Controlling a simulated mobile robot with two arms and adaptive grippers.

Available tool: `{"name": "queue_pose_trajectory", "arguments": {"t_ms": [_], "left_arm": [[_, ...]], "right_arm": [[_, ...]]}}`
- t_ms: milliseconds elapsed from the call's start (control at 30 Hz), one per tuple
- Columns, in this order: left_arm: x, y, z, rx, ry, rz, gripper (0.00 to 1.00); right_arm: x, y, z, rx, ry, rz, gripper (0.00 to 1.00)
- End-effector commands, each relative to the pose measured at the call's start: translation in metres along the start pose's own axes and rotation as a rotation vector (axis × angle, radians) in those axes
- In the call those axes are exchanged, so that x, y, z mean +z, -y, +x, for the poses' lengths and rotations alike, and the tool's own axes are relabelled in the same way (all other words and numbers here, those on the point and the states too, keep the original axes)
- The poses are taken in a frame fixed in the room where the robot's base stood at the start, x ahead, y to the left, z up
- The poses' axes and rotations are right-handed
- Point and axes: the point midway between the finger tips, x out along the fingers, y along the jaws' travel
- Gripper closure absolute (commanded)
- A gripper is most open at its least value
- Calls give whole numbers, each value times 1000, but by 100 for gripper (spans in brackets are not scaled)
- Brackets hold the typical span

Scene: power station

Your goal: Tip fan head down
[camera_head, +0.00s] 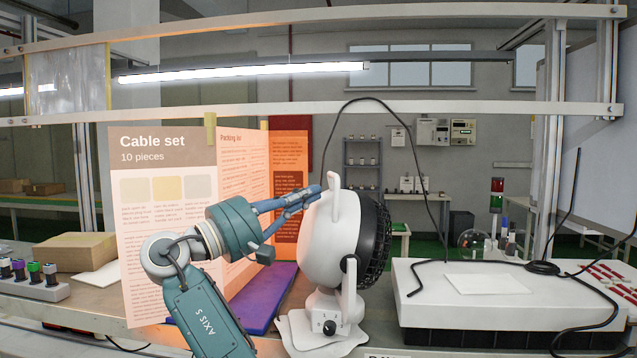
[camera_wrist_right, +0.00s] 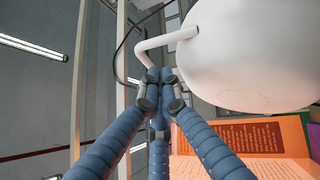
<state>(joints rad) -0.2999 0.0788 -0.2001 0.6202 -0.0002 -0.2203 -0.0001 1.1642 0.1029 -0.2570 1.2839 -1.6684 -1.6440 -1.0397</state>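A white fan (camera_head: 330,245) with a dark grille stands on the table with its head upright, the grille facing right. A bent white handle (camera_head: 334,187) sticks up from its head; it also shows in the wrist view (camera_wrist_right: 150,45). The fan base (camera_head: 325,335) carries a black knob. My right gripper (camera_head: 314,191) reaches from the left to the upper back of the head. In the wrist view its blue fingers (camera_wrist_right: 160,76) are brought together just below the handle's bent end. I cannot tell whether they touch the fan. My left gripper is out of view.
A tall "Cable set" board (camera_head: 165,240) stands left of the fan, partly behind my arm. A purple slab (camera_head: 262,300) lies behind the fan base. A white platform (camera_head: 455,310) with black cables (camera_head: 545,268) is at the right. A cardboard box (camera_head: 75,252) is at the left.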

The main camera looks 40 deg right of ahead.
Motion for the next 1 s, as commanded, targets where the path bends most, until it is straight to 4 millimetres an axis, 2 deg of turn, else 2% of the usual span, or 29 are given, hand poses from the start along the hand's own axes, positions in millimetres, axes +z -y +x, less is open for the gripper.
{"name": "queue_pose_trajectory", "arguments": {"t_ms": [200, 667, 800, 900, 1000], "left_arm": [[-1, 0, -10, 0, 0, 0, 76], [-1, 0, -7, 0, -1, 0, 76], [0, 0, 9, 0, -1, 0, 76], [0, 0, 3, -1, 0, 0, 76], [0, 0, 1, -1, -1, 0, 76]], "right_arm": [[14, -1, 14, 0, -1, -1, 100], [18, 2, 18, 0, -1, 0, 100], [28, 5, 39, -3, 2, 4, 100], [35, -2, 52, -61, -1, 32, 100], [37, 1, 57, -105, -1, 50, 100]]}}
